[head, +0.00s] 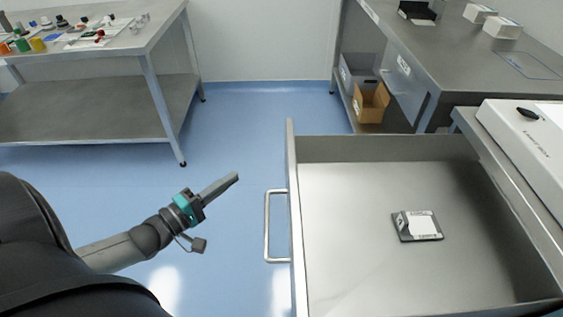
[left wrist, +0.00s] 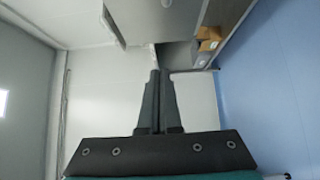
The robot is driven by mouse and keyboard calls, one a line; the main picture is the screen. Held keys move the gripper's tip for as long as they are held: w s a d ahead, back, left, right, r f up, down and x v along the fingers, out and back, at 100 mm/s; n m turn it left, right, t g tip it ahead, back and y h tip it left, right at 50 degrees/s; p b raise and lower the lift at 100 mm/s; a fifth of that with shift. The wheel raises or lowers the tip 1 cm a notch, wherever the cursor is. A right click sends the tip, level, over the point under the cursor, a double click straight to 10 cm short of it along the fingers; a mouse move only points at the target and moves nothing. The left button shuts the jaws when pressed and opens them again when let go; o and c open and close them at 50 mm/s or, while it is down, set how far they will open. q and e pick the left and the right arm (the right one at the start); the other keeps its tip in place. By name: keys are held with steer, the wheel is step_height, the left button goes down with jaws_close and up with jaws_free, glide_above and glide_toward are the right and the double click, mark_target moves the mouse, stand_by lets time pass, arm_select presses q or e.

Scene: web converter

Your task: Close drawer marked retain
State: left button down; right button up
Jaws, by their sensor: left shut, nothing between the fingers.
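A metal drawer (head: 335,220) stands pulled open at the right in the head view. Its front panel faces left and carries a bar handle (head: 268,226). No marking on the drawer front can be read from here. A small dark device with a white label (head: 422,226) lies on the drawer floor. My left gripper (head: 234,178) is shut and empty, left of the handle and apart from it, pointing toward the drawer front. Its closed fingers also show in the left wrist view (left wrist: 157,85). My right gripper is not in view.
A steel table (head: 110,45) with small coloured items stands at the back left. Another bench (head: 440,60) with white boxes is at the back right, with a cardboard box (head: 371,102) on its lower shelf. A white machine (head: 525,140) borders the drawer's right. Blue floor between is clear.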

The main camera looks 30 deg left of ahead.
arm_select(q)
steer(key=d+b+x, duration=0.2)
steer(key=b+x, duration=0.1)
steer(key=x, duration=0.9)
steer(key=shift+s+d+b, duration=0.2)
steer(key=shift+d+b, duration=0.1)
steer(key=shift+d, duration=0.05)
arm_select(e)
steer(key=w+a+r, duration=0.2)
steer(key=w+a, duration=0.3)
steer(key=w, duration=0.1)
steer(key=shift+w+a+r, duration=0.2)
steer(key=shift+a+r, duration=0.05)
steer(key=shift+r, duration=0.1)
